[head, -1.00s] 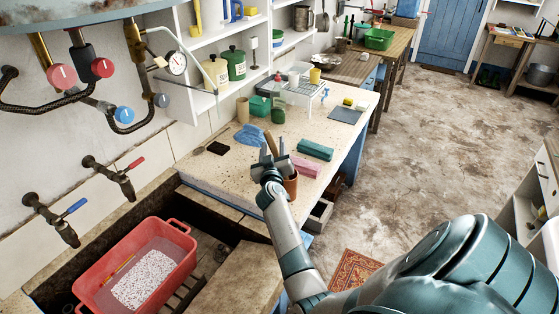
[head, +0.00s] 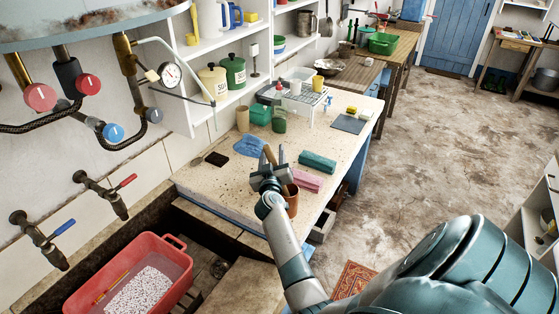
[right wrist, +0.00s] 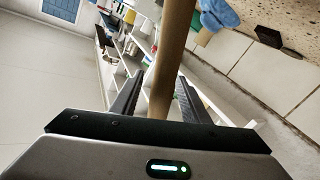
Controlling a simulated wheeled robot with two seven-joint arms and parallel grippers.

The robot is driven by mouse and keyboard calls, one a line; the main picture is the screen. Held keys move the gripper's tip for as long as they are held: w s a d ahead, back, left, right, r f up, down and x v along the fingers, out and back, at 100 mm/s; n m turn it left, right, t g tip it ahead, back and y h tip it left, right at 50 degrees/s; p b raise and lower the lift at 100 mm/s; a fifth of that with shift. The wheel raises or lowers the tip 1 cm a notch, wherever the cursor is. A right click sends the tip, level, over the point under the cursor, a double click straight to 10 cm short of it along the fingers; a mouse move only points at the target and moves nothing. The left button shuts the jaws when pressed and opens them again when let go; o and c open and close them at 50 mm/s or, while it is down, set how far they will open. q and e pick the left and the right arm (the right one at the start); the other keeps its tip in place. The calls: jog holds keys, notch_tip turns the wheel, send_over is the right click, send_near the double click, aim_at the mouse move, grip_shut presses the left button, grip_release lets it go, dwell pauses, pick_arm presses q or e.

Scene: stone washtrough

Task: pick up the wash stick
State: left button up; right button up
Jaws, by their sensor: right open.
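The wash stick (head: 269,154) is a plain brown wooden rod. In the head view its upper end shows at my right gripper, above the worktop; its lower part is hidden by the gripper. My right gripper (head: 272,162) is open at the stick. In the right wrist view the stick (right wrist: 172,62) runs up between the two open fingers, and I cannot see a firm contact. My left gripper is out of view.
A blue cloth (head: 249,145), a pink bar (head: 307,180) and a green block (head: 317,162) lie on the speckled worktop (head: 222,181) near the gripper. A red basin (head: 176,270) sits in the trough at lower left. Taps project from the wall at left.

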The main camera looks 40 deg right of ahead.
jog(key=shift+d+f, duration=0.15)
jog(key=shift+c, duration=0.9)
jog(key=shift+w, duration=0.1)
jog(key=c, duration=0.6)
grip_shut()
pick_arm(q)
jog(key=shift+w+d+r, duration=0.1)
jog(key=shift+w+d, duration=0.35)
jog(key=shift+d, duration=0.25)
